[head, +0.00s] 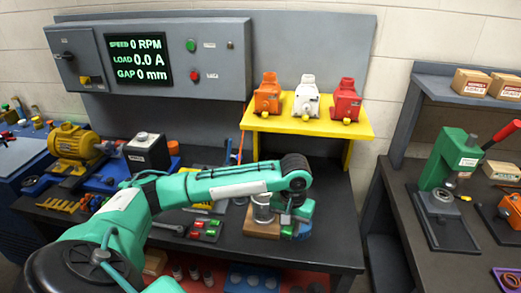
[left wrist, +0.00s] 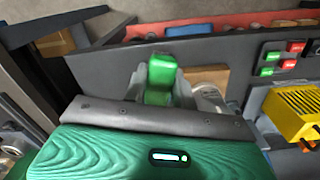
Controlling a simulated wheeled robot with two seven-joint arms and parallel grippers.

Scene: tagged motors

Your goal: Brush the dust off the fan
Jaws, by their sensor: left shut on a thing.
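My left gripper (head: 287,213) is low over the right part of the dark workbench, at the end of my green arm. In the left wrist view the gripper (left wrist: 158,90) is shut on a small green object (left wrist: 161,72) between its grey fingers. I cannot tell whether this is the brush; its lower end is hidden. A metal cylinder (head: 263,206) on a wooden block (head: 260,230) is just left of the gripper; the cylinder also shows in the wrist view (left wrist: 209,98). I cannot clearly make out the fan or any dust. My right gripper is not in view.
A yellow motor (head: 75,145) stands at the left. Red and green blocks (head: 207,228) lie left of the wooden block. A yellow ribbed body (left wrist: 296,112) is at the wrist view's right. A yellow shelf (head: 300,124) bears orange, white and red units. A green press (head: 452,165) is at right.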

